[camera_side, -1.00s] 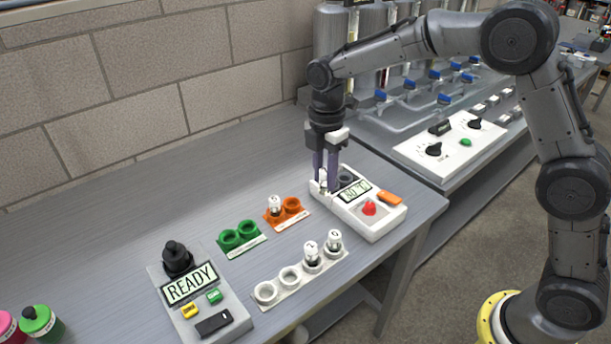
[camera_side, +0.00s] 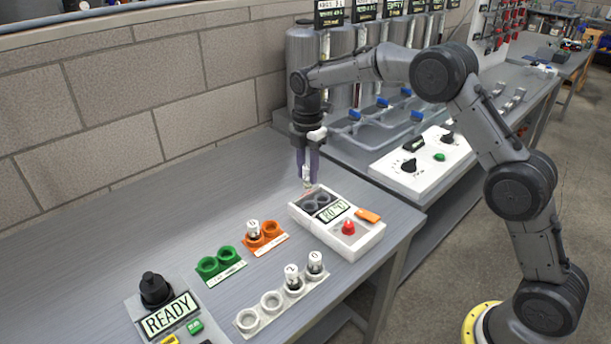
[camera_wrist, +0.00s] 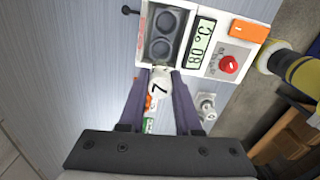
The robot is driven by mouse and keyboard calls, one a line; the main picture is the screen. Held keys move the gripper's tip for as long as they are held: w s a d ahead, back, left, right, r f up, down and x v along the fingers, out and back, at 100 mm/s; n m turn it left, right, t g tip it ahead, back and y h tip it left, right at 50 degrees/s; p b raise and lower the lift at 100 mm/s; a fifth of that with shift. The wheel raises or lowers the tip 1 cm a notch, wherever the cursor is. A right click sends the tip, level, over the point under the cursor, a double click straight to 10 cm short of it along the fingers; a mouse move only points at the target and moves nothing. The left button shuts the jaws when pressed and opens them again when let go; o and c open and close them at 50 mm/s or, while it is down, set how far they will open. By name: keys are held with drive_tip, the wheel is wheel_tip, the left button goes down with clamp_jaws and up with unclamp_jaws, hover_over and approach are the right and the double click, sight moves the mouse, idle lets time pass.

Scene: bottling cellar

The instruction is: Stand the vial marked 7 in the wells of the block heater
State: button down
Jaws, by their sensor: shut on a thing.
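The vial marked 7 (camera_wrist: 157,86) is white-capped and held between the fingers of my gripper (camera_wrist: 160,78), its 7 facing the wrist camera. In the side view my gripper (camera_side: 307,178) points down with the vial at its tips, at the back left edge of the block heater (camera_side: 350,246). The block heater (camera_wrist: 196,12) is white, with a display reading 80 °C, a red knob and an orange switch. Its two dark round wells (camera_wrist: 163,34) look empty. In the wrist view the vial is just beside the nearer well, not in it.
An orange two-ring holder (camera_side: 272,230) has one vial in its left ring. A green holder (camera_side: 219,264) looks empty. A white rack (camera_side: 259,317) holds two vials. A box reading READY (camera_side: 170,318) stands front left. A white panel with black knobs (camera_side: 408,165) is behind right.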

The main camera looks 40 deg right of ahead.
drive_tip(key=shift+d+f, duration=0.3)
drive_tip(key=shift+f, duration=1.95)
drive_tip(key=shift+f, duration=1.95)
idle(0.4)
drive_tip(key=shift+c, duration=1.8)
unclamp_jaws()
drive_tip(key=shift+r, duration=0.35)
drive_tip(key=shift+o, duration=0.6)
drive_tip(key=shift+r, duration=2.65)
